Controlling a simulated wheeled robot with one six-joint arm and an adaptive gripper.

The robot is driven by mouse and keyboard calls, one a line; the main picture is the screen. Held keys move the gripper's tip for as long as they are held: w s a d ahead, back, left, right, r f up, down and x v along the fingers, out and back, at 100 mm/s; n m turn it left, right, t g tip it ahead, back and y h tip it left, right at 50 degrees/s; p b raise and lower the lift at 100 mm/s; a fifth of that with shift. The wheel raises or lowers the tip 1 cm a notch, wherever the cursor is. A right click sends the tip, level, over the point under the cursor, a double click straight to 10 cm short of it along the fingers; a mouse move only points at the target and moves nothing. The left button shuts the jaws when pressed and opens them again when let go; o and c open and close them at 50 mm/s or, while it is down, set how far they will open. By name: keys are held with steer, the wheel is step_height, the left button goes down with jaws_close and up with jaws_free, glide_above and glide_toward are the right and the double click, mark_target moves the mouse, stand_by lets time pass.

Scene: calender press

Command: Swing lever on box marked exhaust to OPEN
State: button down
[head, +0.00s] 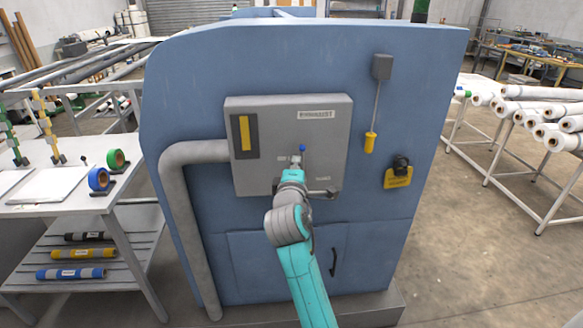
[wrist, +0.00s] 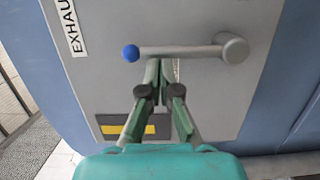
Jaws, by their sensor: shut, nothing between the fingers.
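The grey box (head: 265,115) labelled EXHAUST is fixed to the blue machine's face. Its lever is a grey rod (wrist: 180,51) with a blue knob (wrist: 131,52) at one end and a round grey hub (wrist: 234,47) at the other. In the head view the blue knob (head: 302,148) points up, and my arm hides much of the lever. My gripper (wrist: 158,66) is shut and empty, its tips beside the rod on the side of the yellow-striped panel; I cannot tell whether they touch it. My gripper (head: 296,164) also shows in the head view. Small position labels are too blurred to read surely.
A thick grey pipe (head: 178,195) leaves the box's left side. A yellow-handled pull (head: 370,142) and a yellow-plated black knob (head: 399,170) are to its right. A table with tape rolls (head: 98,179) stands left; white rolls (head: 540,95) lie on a rack right.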

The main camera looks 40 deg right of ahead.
stand_by(0.4)
steer(key=shift+s+d+m, duration=0.15)
steer(key=shift+d+m, duration=0.05)
steer(key=shift+m, duration=0.2)
